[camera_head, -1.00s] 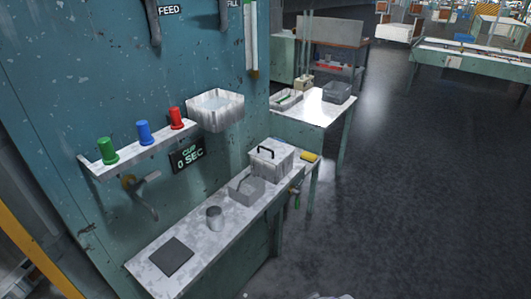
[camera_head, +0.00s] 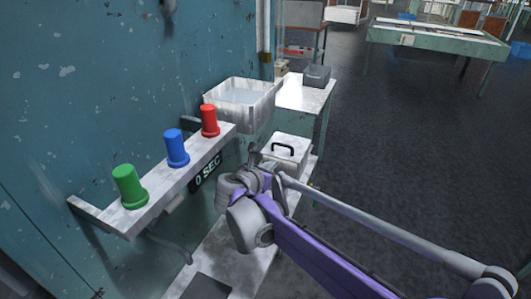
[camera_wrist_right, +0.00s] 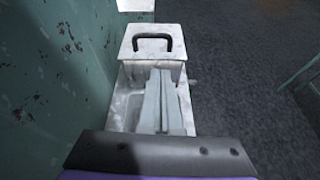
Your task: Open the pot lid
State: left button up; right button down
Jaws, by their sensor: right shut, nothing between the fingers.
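The pot is a pale square box with a flat lid and a dark arched handle. Its lid (camera_head: 290,147) lies closed on it in the head view, just beyond my right gripper. In the right wrist view the lid (camera_wrist_right: 128,50) with its handle (camera_wrist_right: 152,42) is ahead of the fingers. My right gripper (camera_head: 256,158) is over the narrow bench, short of the pot. Its fingers (camera_wrist_right: 161,72) are shut and empty in the wrist view, apart from the handle. The arm hides part of the bench and the pot's near side. My left gripper is not in view.
A shelf (camera_head: 133,218) with green, blue and red knobs juts from the teal wall on the left. A pale basin (camera_head: 243,110) is fixed to the wall above the pot. A dark plate (camera_head: 207,288) lies on the bench's near end. Open floor lies to the right.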

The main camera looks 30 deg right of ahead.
jog(key=shift+w+a+r+n, duration=0.1)
jog(key=shift+w+n, duration=0.2)
jog(key=shift+w, duration=0.4)
jog(key=x, duration=0.9)
jog(key=shift+d, duration=0.45)
jog(key=shift+r, duration=0.15)
notch_tip(320, 180, up, 6)
jog(key=p, duration=0.3)
send_over(281, 153)
jog(key=s, duration=0.2)
jog(key=shift+w, duration=0.15)
jog(key=shift+w+d+r+p, duration=0.25)
jog(key=shift+r+p, duration=0.1)
jog(key=shift+r, duration=0.05)
jog(key=shift+w+d+r+p, duration=0.2)
jog(key=shift+d+r+p, duration=0.1)
jog(key=shift+r, duration=0.1)
jog(key=shift+a+f, duration=0.1)
